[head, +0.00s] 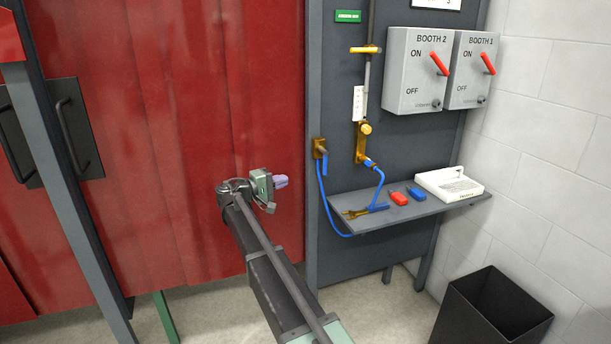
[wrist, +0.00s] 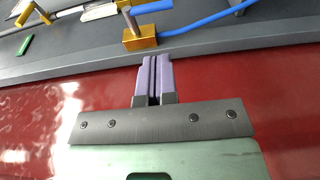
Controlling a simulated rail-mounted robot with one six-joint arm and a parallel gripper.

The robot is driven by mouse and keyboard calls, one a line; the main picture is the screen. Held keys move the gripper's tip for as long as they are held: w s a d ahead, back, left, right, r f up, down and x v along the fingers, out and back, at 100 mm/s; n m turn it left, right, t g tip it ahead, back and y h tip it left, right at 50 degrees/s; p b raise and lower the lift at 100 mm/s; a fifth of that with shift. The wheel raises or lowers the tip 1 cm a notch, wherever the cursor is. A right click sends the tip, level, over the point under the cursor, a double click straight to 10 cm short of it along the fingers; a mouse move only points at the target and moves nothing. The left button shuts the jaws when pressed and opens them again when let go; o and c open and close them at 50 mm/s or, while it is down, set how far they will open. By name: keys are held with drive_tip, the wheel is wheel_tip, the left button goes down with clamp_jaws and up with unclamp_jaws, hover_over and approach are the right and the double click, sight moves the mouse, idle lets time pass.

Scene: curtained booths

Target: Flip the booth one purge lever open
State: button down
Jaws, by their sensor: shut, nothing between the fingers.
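My gripper (head: 281,181) is in front of the red curtain, left of the grey panel. Its purple fingers are together and empty; they also show shut in the wrist view (wrist: 153,78). A yellow lever (head: 365,50) lies crosswise on the vertical pipe, high on the panel. Below it is a brass valve block with a yellow knob (head: 366,128). The booth 1 box has a red lever (head: 488,63), and the booth 2 box has another red lever (head: 439,63); both slant near ON. No readable label says which lever is the purge lever. My gripper touches none of them.
A brass fitting (head: 320,149) with a blue hose (head: 327,205) sticks out near the panel's left edge, close to my gripper. A grey shelf (head: 440,203) holds a red block, a blue block and a white device. A black bin (head: 490,310) stands at lower right.

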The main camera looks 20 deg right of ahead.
drive_tip(key=w+d, duration=0.2)
drive_tip(key=d, duration=1.1)
drive_tip(key=shift+d, duration=0.2)
drive_tip(key=shift+w+a+f+b, duration=0.1)
drive_tip(key=shift+w+f+b, duration=0.1)
drive_tip(key=shift+b, duration=0.15)
